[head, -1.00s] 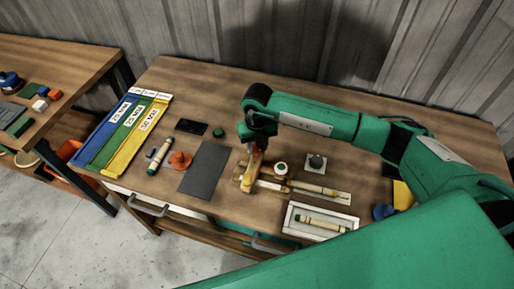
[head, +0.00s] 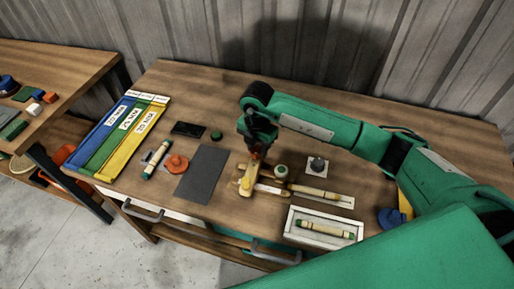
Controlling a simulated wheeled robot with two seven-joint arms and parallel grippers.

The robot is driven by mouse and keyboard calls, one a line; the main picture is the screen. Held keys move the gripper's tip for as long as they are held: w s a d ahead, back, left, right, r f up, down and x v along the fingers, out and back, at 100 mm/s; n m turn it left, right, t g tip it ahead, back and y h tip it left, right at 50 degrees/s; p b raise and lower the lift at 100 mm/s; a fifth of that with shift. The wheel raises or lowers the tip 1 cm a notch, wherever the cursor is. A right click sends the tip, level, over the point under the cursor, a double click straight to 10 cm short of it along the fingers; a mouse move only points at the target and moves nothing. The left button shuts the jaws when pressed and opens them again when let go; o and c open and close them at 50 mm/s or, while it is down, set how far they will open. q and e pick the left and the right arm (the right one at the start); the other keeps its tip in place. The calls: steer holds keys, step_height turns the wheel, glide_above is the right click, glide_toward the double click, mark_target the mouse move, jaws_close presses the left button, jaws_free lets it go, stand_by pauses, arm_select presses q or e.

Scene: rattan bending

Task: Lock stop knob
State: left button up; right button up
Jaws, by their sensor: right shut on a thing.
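A tan wooden bending jig (head: 247,184) lies near the front middle of the table. My right gripper (head: 255,157) points down at the jig's far end, shut on a small orange-red stop knob (head: 254,155) that is mostly hidden by the fingers. I cannot see how far the knob is turned. A pale rattan rod (head: 318,193) with a dark end lies to the right of the jig. My left gripper is not in view.
A dark grey mat (head: 202,173), an orange knob-like piece (head: 176,164) and a green-ended rod (head: 156,160) lie left of the jig. A white tray (head: 292,232) with another rod stands front right. Blue, green and yellow bins (head: 104,165) are far left.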

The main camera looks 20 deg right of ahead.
mark_target(257, 149)
steer(key=shift+r+m, duration=0.1)
steer(key=shift+m, duration=0.5)
steer(key=o, duration=1)
step_height(257, 149, up, 14)
steer(key=b, duration=0.3)
steer(key=shift+b, duration=0.35)
